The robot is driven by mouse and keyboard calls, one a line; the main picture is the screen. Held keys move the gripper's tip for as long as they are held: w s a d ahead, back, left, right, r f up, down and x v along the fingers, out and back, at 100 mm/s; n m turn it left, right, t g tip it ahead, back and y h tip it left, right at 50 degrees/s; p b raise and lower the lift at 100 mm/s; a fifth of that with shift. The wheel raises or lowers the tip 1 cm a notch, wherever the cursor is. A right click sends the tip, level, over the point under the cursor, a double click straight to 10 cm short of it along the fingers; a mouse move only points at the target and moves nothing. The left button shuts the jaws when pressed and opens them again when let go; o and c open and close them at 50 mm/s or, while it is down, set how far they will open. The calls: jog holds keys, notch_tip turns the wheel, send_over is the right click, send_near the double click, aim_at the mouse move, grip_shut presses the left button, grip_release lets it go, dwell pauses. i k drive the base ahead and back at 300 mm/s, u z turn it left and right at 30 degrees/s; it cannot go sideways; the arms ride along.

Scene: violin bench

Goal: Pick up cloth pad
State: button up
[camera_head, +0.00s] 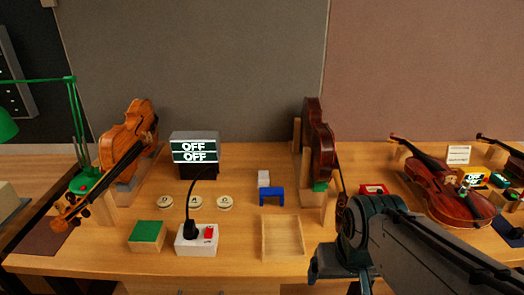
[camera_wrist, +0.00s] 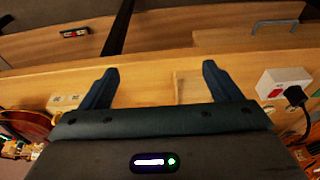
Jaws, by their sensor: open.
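A square block with a green top (camera_head: 147,235) lies on the bench at front left, beside the white switch box. It may be the cloth pad, but I cannot tell for sure. A dark flat mat (camera_head: 45,241) lies under the scroll of the left violin. My gripper (camera_wrist: 160,86) is open in the wrist view, its two dark fingers apart with nothing between them, over the bench's front edge. In the head view my arm reaches in at lower right, well to the right of the green-topped block. The green top is not clear in the wrist view.
A white switch box (camera_head: 197,240) with a black plug and cable stands at front centre; it also shows in the wrist view (camera_wrist: 272,83). A shallow wooden tray (camera_head: 283,257), a blue stand (camera_head: 271,195) and several violins, including one upright (camera_head: 319,150), surround the clear middle.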

aim_at(263, 178)
jog(key=k, duration=0.6)
jog(key=u, duration=0.75)
jog(key=i, duration=1.15)
jog(key=z, duration=0.75)
